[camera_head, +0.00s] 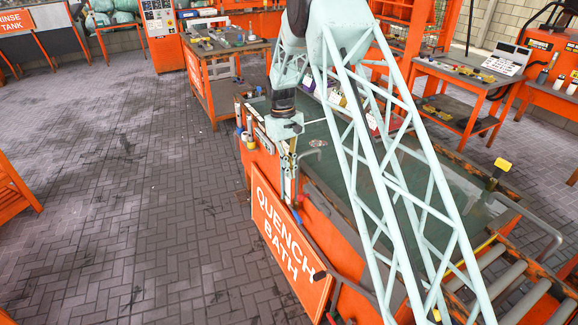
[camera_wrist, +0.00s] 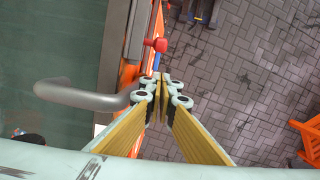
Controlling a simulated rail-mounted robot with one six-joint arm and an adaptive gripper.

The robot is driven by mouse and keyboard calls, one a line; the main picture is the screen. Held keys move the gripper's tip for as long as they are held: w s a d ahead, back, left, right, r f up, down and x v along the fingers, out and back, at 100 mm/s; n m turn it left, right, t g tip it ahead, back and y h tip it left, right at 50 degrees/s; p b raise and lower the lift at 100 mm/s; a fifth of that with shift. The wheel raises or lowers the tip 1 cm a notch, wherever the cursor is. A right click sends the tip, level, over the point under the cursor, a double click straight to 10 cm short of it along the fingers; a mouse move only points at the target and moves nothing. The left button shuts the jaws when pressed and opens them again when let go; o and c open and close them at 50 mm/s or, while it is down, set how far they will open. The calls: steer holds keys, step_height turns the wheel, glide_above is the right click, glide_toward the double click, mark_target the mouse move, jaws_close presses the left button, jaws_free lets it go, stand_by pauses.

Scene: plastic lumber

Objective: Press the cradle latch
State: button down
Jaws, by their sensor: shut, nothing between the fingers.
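My gripper (camera_head: 291,196) points down at the near side edge of the quench bath (camera_head: 350,150), above its white-lettered sign (camera_head: 290,245). In the wrist view my gripper (camera_wrist: 163,82) has its fingers together with nothing between them. A red knob (camera_wrist: 159,45) on a short stem shows just beyond the fingertips at the bath's orange side, apart from them in the picture. A small blue piece (camera_wrist: 149,82) shows beside the fingers. I cannot tell for sure which part is the cradle latch; the fingers may hide some of it.
A grey bent handle (camera_wrist: 85,98) reaches over the bath, left of the fingers. Rollers (camera_head: 500,283) and a yellow-topped post (camera_head: 502,165) stand at the bath's right end. Tool benches (camera_head: 465,75) stand behind. The paved floor (camera_head: 130,200) on the left is clear.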

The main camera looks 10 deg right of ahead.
steer(key=s+d+f+b, duration=0.1)
steer(key=s+f, duration=0.3)
steer(key=f, duration=0.1)
steer(key=shift+d, duration=0.2)
stand_by(0.5)
